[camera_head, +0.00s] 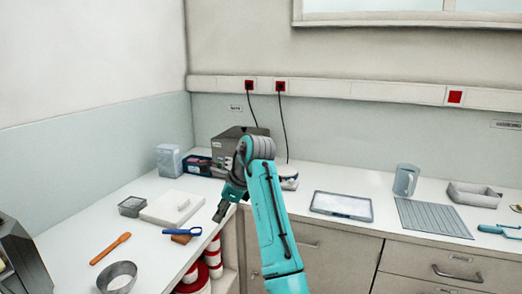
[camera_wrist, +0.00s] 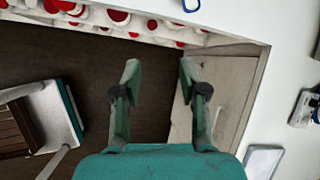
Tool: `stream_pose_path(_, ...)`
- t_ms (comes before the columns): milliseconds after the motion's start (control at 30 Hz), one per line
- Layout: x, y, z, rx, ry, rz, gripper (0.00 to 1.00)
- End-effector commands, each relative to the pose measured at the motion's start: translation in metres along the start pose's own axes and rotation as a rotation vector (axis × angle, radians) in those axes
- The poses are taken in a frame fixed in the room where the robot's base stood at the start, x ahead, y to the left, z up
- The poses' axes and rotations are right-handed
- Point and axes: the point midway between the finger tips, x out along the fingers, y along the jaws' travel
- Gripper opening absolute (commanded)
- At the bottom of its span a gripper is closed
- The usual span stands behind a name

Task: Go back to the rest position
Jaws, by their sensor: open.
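My gripper (camera_head: 223,208) hangs from my teal arm near the inner corner of the L-shaped counter, by the front edge of the left counter (camera_head: 75,222). In the wrist view my gripper (camera_wrist: 158,68) has its two fingers spread apart with nothing between them. Dark floor (camera_wrist: 150,45) and a beige cabinet front (camera_wrist: 222,85) show beyond the fingers. My arm hides part of the counter corner and part of the things behind it.
Red-and-white containers (camera_head: 212,256) stand on shelves below. A framed tray (camera_head: 342,205), ribbed mat (camera_head: 432,217) and jug (camera_head: 406,179) occupy the right counter.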

Motion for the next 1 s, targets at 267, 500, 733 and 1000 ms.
stream_pose_path(267,0.038,0.02,-0.012,0.033,-0.094,0.031,0.43)
stream_pose_path(500,0.084,0.055,-0.028,0.101,-0.239,0.08,0.43)
stream_pose_path(733,0.132,0.115,-0.051,0.238,-0.461,0.161,0.43)
stream_pose_path(1000,0.156,0.189,-0.078,0.456,-0.723,0.264,0.43)
